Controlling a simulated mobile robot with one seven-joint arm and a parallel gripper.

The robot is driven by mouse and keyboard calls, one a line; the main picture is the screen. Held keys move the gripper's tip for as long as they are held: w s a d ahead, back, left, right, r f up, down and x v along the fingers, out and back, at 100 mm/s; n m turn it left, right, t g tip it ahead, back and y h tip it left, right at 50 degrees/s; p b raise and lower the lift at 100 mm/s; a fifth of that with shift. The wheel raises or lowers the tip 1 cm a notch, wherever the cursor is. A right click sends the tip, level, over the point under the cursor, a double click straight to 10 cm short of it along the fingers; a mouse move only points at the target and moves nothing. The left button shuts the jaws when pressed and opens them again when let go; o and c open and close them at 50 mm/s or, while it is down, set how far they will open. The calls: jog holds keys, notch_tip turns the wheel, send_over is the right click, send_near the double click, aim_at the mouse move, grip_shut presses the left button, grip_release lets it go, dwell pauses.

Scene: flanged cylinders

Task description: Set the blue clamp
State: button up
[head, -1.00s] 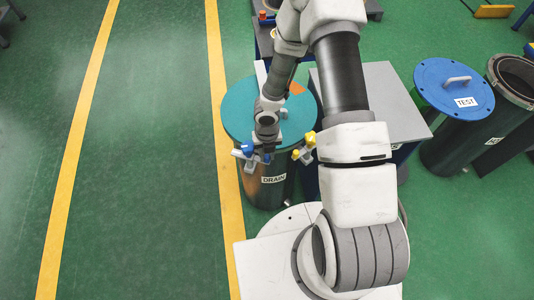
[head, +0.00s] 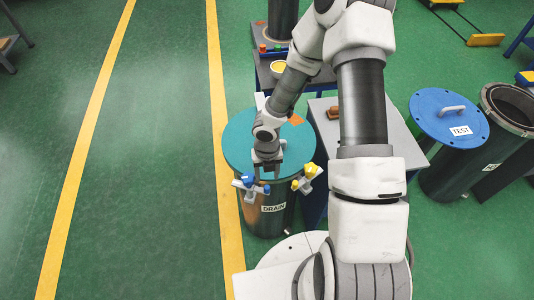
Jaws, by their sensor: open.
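The blue clamp (head: 249,180), with blue and pale grey parts, is at the front left rim of the teal-lidded cylinder (head: 238,135) labelled DRAIN. My gripper (head: 266,174) points down over the front of the teal lid, just right of the clamp's blue top. Its fingers are open, with a gap between them. Whether a finger touches the clamp cannot be told. A yellow clamp (head: 308,175) is on the same rim to the right. My arm covers part of the lid.
A grey-topped table (head: 403,134) with a small brown object (head: 333,113) stands right of the cylinder. A blue-lidded TEST cylinder (head: 435,112) and an open dark cylinder (head: 515,105) stand farther right. Green floor left is clear, with yellow lines.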

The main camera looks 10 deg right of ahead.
notch_tip(320, 180, up, 10)
jog(key=p, duration=0.1)
jog(key=shift+r, duration=0.2)
dwell(0.3)
